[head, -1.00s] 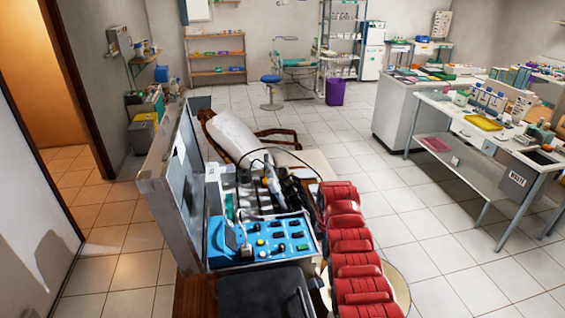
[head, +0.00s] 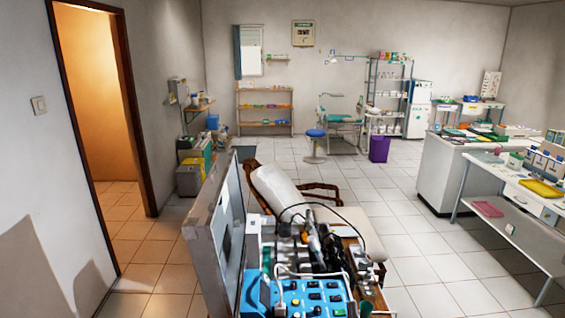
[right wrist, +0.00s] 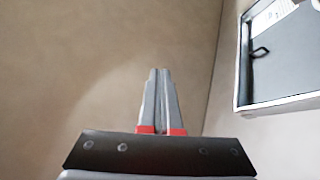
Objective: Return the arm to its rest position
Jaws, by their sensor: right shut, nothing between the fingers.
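My right gripper (right wrist: 159,72) shows in the right wrist view. Its two grey fingers with red bands are pressed together with nothing between them. It points toward a plain tan surface and touches nothing that I can see. I cannot make out the right gripper clearly in the head view. My left gripper is in neither view.
An open grey case (head: 205,228) stands low in the head view, with a blue control unit (head: 305,297) and cabled handpieces beside its lid. A white padded chair (head: 275,187) is behind it. A workbench (head: 511,205) stands at right. Tiled floor between is clear.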

